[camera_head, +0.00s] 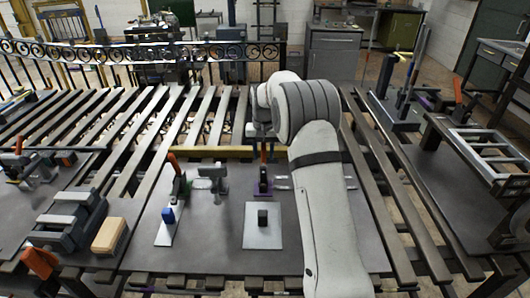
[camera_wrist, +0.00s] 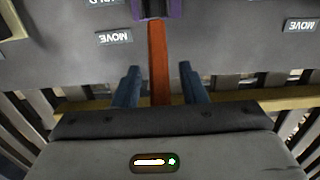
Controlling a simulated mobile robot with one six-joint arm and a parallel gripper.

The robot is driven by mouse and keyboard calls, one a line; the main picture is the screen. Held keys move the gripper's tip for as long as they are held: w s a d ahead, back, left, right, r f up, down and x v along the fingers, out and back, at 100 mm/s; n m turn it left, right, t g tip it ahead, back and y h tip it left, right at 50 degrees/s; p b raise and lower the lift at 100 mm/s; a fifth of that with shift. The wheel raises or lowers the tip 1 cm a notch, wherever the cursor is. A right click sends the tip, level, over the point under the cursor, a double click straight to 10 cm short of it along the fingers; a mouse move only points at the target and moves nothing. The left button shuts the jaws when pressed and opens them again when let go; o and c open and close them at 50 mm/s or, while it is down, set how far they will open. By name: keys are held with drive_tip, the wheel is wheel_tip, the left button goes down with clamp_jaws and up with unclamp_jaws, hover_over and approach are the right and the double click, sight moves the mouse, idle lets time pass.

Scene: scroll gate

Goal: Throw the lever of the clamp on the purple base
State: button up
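The clamp on the purple base (camera_head: 263,188) stands on the grey plate near the table's middle, with its orange lever (camera_head: 263,153) upright. In the wrist view the purple base (camera_wrist: 172,9) is at the top edge, and the orange lever (camera_wrist: 159,55) runs down from it between my fingers. My gripper (camera_wrist: 160,88) is open, one dark blue finger on each side of the lever, with a visible gap on both sides. The lever's lower end in that view is hidden by my gripper body. In the head view my arm hides most of the gripper.
Left of the purple base stand a grey clamp (camera_head: 213,173) and another orange-lever clamp (camera_head: 178,185) by a blue block (camera_head: 168,215). A black block (camera_head: 262,216) sits on a pale plate (camera_head: 262,240) in front. A yellow bar (camera_head: 212,151) runs behind. "MOVE" labels (camera_wrist: 114,38) lie beside the base.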

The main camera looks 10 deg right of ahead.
drive_tip(key=shift+f, duration=0.15)
drive_tip(key=shift+c, duration=0.4)
clamp_jaws()
